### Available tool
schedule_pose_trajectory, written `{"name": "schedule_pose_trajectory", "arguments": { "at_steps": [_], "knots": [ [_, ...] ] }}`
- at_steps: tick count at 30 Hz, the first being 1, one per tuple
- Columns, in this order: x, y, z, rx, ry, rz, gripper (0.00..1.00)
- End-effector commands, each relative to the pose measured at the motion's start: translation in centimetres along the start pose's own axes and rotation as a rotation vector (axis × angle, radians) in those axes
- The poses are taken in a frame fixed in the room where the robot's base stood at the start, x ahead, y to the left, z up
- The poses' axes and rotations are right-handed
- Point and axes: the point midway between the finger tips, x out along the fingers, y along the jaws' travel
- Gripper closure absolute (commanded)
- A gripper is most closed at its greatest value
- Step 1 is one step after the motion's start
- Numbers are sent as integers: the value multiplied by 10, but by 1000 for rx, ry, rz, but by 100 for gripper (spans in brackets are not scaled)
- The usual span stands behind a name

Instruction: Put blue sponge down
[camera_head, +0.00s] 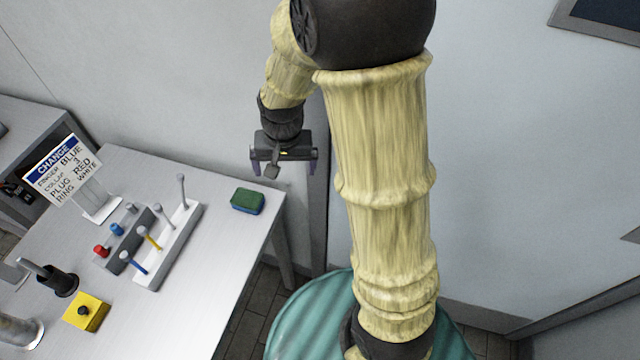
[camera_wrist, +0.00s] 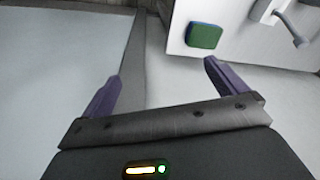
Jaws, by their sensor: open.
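The blue sponge (camera_head: 247,201) has a green top and a blue side. It lies flat on the white table (camera_head: 215,290) near its right edge. It also shows in the wrist view (camera_wrist: 205,36), beyond the right finger. My gripper (camera_head: 284,168) is open and empty in the head view, above and to the right of the sponge, apart from it. In the wrist view its two purple fingers (camera_wrist: 160,78) are wide apart with nothing between them.
A rack with upright pegs (camera_head: 168,245) stands left of the sponge. A sign (camera_head: 62,170), a yellow box with a black knob (camera_head: 87,311) and a dark holder (camera_head: 60,282) are farther left. A green ribbed drum (camera_head: 310,315) stands right of the table. The table front is clear.

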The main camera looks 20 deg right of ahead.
Motion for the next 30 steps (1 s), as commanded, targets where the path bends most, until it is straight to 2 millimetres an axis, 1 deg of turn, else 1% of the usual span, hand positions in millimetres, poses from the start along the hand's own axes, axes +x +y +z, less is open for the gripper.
{"name": "schedule_pose_trajectory", "arguments": {
  "at_steps": [1, 3, 6, 9, 13, 30],
  "knots": [
    [-11, 16, 11, -39, 21, -4, 2],
    [-22, 35, 28, -108, 45, -5, 2],
    [-33, 56, 52, -199, 77, -1, 2],
    [-38, 69, 68, -263, 97, 5, 2],
    [-39, 74, 75, -294, 105, 9, 2],
    [-39, 73, 74, -292, 103, 9, 2]
  ]
}}
